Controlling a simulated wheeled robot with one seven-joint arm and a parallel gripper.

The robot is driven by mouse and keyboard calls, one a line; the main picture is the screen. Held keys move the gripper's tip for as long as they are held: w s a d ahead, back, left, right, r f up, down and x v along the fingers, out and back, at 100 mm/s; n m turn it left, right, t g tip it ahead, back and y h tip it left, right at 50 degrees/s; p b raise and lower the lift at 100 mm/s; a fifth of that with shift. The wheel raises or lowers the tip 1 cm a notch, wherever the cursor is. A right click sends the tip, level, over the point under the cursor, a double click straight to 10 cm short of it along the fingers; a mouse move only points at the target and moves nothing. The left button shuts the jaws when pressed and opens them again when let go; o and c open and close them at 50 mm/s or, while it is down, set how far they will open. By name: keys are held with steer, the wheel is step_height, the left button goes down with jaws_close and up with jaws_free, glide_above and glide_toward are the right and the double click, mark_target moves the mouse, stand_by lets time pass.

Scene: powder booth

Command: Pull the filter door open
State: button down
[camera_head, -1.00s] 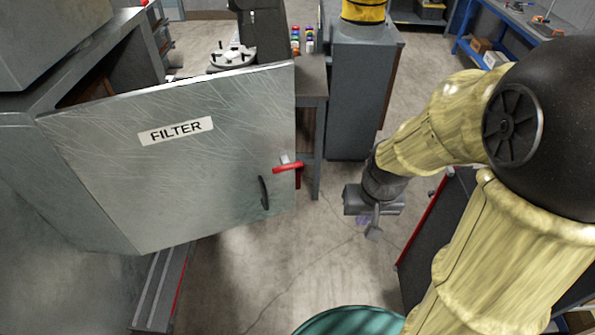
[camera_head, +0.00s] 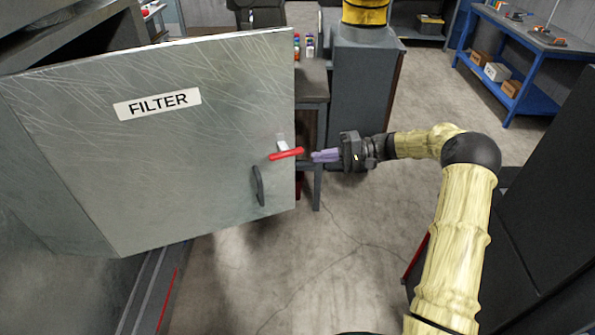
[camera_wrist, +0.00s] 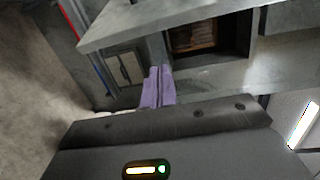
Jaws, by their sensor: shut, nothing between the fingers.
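The filter door (camera_head: 150,160) is a scratched grey metal panel with a white FILTER label (camera_head: 158,103). It stands swung out from its cabinet, with a dark gap behind its top edge. A red lever (camera_head: 286,154) and a black pull handle (camera_head: 258,186) sit near its right edge. My gripper (camera_head: 314,156) is shut and empty, its purple fingers pointing left, close to the red lever's tip in the picture. I cannot tell whether they touch. The wrist view shows the purple fingers (camera_wrist: 158,86) together, before an opening with a brown inside (camera_wrist: 195,36).
A grey cabinet (camera_head: 360,95) with a yellow-banded object on top stands behind my gripper. A dark bench (camera_head: 313,85) with small bottles is behind the door's right edge. A blue shelf table (camera_head: 515,65) is at the back right. The floor between is clear.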

steer(key=shift+w+d+r+t+y, duration=0.15)
steer(key=shift+w+d+t+y, duration=0.25)
steer(key=shift+w+d+y, duration=0.4)
steer(key=s+a+p, duration=0.4)
steer(key=a+p, duration=0.2)
steer(key=a, duration=0.2)
steer(key=shift+a, duration=0.2)
stand_by(0.4)
